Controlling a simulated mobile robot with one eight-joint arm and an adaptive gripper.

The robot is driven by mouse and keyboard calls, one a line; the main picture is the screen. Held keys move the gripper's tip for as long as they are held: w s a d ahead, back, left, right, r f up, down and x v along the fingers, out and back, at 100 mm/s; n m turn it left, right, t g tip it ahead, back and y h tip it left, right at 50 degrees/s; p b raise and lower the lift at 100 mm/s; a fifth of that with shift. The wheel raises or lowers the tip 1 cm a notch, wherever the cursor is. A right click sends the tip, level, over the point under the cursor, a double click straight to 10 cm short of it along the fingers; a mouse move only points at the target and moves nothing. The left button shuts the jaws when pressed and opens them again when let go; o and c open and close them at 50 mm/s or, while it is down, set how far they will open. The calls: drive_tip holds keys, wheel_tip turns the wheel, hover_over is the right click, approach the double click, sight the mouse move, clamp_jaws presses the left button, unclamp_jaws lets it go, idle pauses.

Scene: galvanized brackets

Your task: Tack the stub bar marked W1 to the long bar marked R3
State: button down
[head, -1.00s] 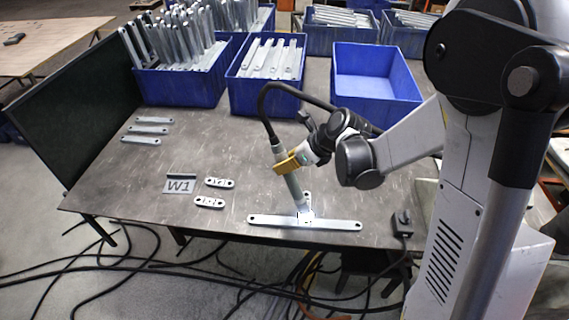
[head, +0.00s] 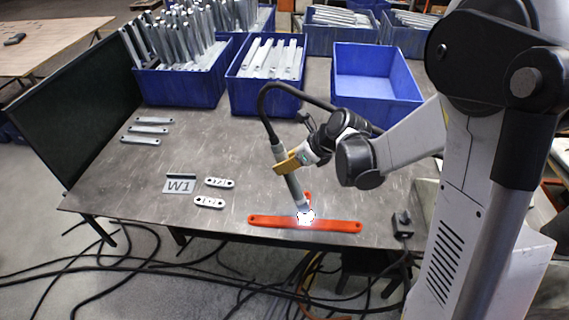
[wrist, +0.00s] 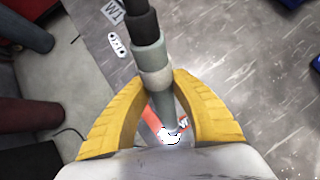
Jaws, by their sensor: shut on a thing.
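My gripper (head: 289,160), with yellow fingers, is shut on a grey welding torch (head: 293,188). The torch points down, and its tip is at a bright white glow (head: 305,216) on the long bar. The long bar (head: 270,221) shows orange-red and lies near the table's front edge. A short orange-red stub bar (head: 308,196) meets its middle from behind, partly hidden by the torch. In the wrist view, the torch (wrist: 155,70) runs between the yellow fingers, with the glow (wrist: 170,137) below. Any R3 marking is not readable.
Several grey bars (head: 148,129) lie behind. Blue bins (head: 375,84) line the back. The table's middle is clear.

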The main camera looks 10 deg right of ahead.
sight(284, 151)
idle(0.4)
wheel_tip(284, 151, up, 5)
drive_tip(key=p, duration=0.4)
drive_tip(key=shift+r, duration=0.1)
